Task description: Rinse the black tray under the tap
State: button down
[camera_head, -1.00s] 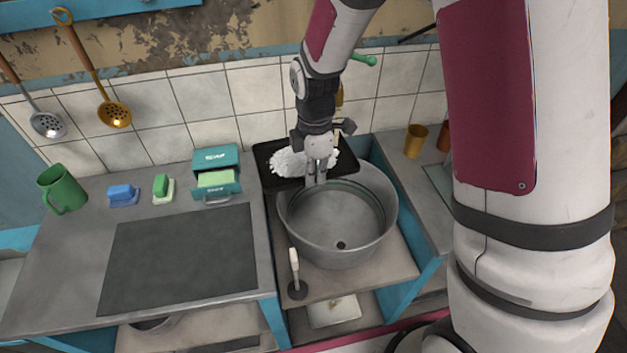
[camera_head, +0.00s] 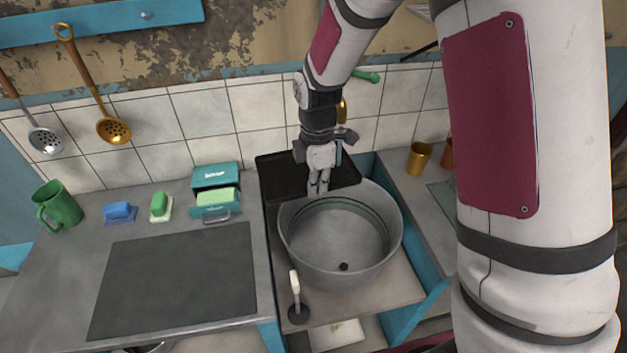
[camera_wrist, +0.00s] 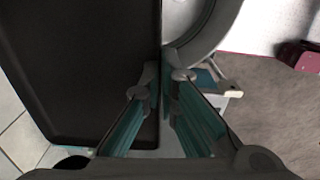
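The black tray (camera_head: 283,178) lies at the back of the basin, under the tap, its dark surface bare in the head view. It also fills the left of the wrist view (camera_wrist: 85,70). My gripper (camera_head: 319,188) is at the tray's front edge, pointing down. In the wrist view its fingers (camera_wrist: 165,77) stand on either side of the tray's rim and appear closed on it. The brass tap (camera_head: 342,108) with a green handle (camera_head: 367,77) is partly hidden behind my arm.
The round grey basin (camera_head: 340,240) is in front of the tray. A plunger (camera_head: 296,300) stands at its front left. A soap box (camera_head: 215,180), sponges and a green mug (camera_head: 58,205) are on the left counter. A brass cup (camera_head: 419,160) is at right.

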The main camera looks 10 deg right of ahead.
jog(key=shift+s, duration=0.1)
jog(key=s+a+p, duration=0.1)
jog(key=s+p, duration=0.3)
jog(key=s, duration=0.3)
jog(key=shift+s+a, duration=0.3)
jog(key=shift+s, duration=0.05)
dwell(0.3)
dwell(1.1)
jog(key=s+a+r+p, duration=0.1)
jog(key=s+r+p, duration=0.3)
jog(key=s, duration=0.1)
dwell(0.4)
dwell(0.5)
